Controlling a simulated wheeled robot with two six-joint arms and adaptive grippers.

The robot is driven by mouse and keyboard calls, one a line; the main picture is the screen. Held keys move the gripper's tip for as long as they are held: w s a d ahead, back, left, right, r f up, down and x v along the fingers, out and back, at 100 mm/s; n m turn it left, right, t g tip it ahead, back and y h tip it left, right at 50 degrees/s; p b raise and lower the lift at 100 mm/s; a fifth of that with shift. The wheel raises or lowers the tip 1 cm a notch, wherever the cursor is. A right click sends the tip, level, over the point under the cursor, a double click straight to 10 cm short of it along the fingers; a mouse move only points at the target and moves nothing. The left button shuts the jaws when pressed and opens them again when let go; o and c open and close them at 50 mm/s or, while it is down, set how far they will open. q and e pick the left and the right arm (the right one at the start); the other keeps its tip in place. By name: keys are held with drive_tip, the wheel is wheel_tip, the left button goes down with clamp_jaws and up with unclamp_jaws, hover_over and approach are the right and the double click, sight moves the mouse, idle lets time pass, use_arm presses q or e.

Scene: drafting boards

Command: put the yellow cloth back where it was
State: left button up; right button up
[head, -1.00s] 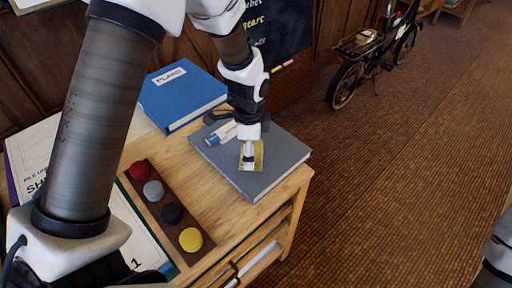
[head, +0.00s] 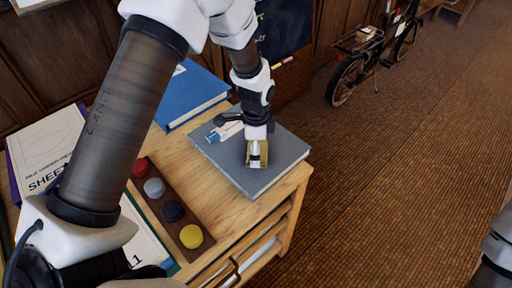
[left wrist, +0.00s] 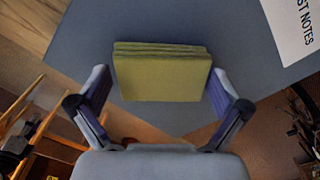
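The yellow cloth (head: 257,162) is a small folded pad at the grey book (head: 283,166), near its front part. In the left wrist view the cloth (left wrist: 162,78) shows its layered folds, with a finger close against each side. My left gripper (head: 256,150) points down over the book, its fingers closed in on the cloth's two sides; the grey cover (left wrist: 80,35) lies behind. Whether the cloth touches the cover or is just above it, I cannot tell. My right gripper is out of view; only part of my right arm shows at the lower right.
A blue binder (head: 188,97) lies behind the grey book on the wooden desk (head: 225,210). A dark strip with red, grey, black and yellow round pieces (head: 191,236) lies in front.

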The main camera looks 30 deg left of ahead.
use_arm(q)
wheel_tip(320, 180, up, 12)
drive_tip(key=shift+r, duration=0.2)
idle(0.4)
